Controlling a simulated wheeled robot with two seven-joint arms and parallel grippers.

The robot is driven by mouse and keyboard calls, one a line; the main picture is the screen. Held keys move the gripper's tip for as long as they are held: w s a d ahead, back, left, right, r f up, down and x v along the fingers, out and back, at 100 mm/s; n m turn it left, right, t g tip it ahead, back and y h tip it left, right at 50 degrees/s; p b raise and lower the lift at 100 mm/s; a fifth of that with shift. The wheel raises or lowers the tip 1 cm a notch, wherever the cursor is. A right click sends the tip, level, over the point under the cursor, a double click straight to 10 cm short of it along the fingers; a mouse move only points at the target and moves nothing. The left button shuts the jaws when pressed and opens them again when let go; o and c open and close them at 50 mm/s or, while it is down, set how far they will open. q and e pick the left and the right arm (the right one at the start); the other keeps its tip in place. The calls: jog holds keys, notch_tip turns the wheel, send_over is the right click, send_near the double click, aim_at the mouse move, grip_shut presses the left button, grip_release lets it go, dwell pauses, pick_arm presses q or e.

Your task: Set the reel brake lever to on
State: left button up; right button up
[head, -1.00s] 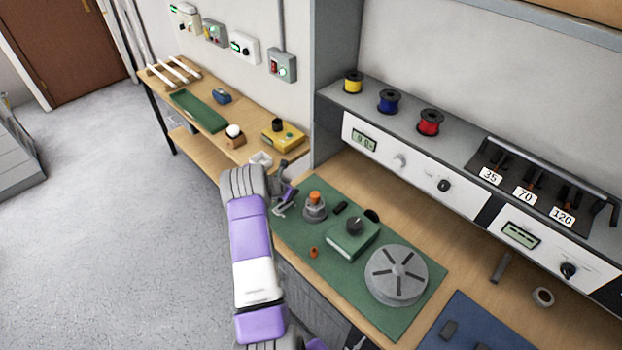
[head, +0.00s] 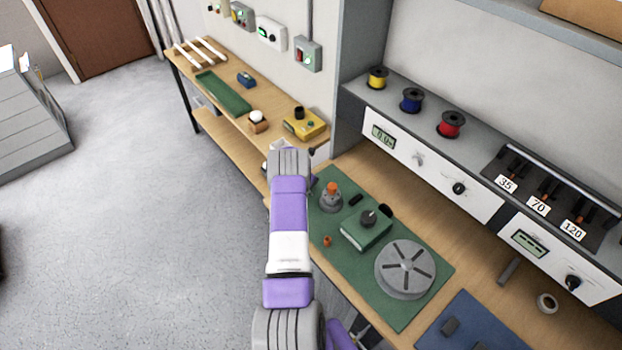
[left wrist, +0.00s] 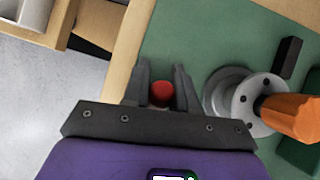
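A red knob (left wrist: 161,91) shows in the left wrist view between the fingers of my left gripper (left wrist: 162,80). It may be the tip of the reel brake lever; its stem and base are hidden, so I cannot tell its setting. The fingers stand apart, one on each side, with little room and no clear contact. In the head view my left arm covers the gripper and this knob. An orange-topped part on a round grey flange (left wrist: 228,98) stands just right of the fingers; it also shows in the head view (head: 331,193). My right gripper is out of view.
The green mat (head: 395,312) also bears a green box with a dark knob (head: 363,232), a grey slotted disc (head: 405,268) and a small orange piece (head: 327,241). A black block (left wrist: 289,57) lies beyond the flange. A side bench (head: 215,75) stands at upper left.

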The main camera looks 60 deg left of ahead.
pick_arm(q)
jog(key=o, duration=0.4)
jog(key=shift+f, duration=0.1)
jog(key=shift+c, duration=0.2)
jog(key=v, duration=0.7)
jog(key=shift+s+r+b, duration=0.15)
jog(key=shift+r+b, duration=0.1)
jog(key=shift+b, duration=0.15)
jog(key=shift+d, duration=0.15)
